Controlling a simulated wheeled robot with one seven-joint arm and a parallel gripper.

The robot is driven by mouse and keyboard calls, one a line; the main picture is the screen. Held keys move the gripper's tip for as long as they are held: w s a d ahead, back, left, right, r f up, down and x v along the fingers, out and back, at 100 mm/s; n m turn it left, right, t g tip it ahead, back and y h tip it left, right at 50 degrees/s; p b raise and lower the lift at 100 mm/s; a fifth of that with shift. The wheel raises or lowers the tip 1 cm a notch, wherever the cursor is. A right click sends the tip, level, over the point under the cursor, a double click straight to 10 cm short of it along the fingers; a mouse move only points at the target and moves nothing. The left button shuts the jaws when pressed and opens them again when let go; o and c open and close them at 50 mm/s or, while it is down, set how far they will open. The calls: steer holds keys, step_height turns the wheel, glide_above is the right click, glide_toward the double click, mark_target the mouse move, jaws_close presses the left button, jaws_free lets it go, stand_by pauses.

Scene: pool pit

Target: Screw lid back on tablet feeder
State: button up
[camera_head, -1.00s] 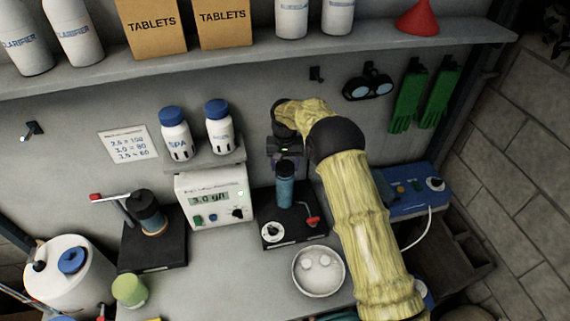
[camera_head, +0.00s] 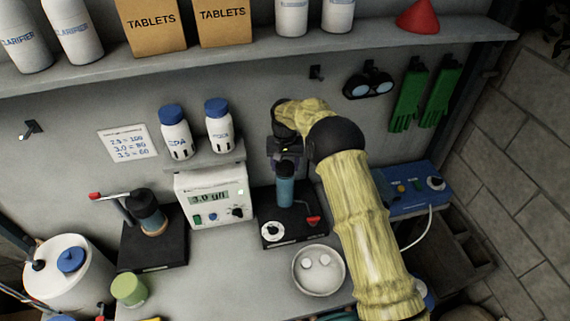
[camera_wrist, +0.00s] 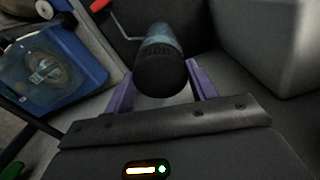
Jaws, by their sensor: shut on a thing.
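The tablet feeder (camera_head: 286,192) is a teal cylinder standing upright on a black base with a white dial and a red lever. Its black lid (camera_wrist: 160,72) is at the top of the cylinder, between the two purple fingers of my gripper (camera_wrist: 162,88) in the wrist view. My gripper (camera_head: 286,160) is above the feeder in the head view and shut on the lid. The fingers hide part of the lid's sides. I cannot tell how far the lid's thread is engaged.
A round dish (camera_head: 319,285) with two tablets sits in front. A blue box (camera_head: 418,192) with a cable is to the right. Another black stand (camera_head: 152,248) is at the left.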

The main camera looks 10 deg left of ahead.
steer(key=shift+w, duration=0.1)
steer(key=shift+c, duration=0.4)
stand_by(0.3)
steer(key=m, duration=0.5)
steer(key=shift+b, duration=0.3)
steer(key=m, duration=0.6)
steer(key=shift+m, duration=0.4)
steer(key=m+p, duration=0.1)
steer(key=m, duration=1)
steer(key=shift+f+m+p, duration=0.15)
steer(key=shift+m+p, duration=0.15)
steer(key=shift+p, duration=0.05)
steer(key=o, duration=1.2)
steer(key=shift+o, duration=0.5)
steer(key=o, duration=0.3)
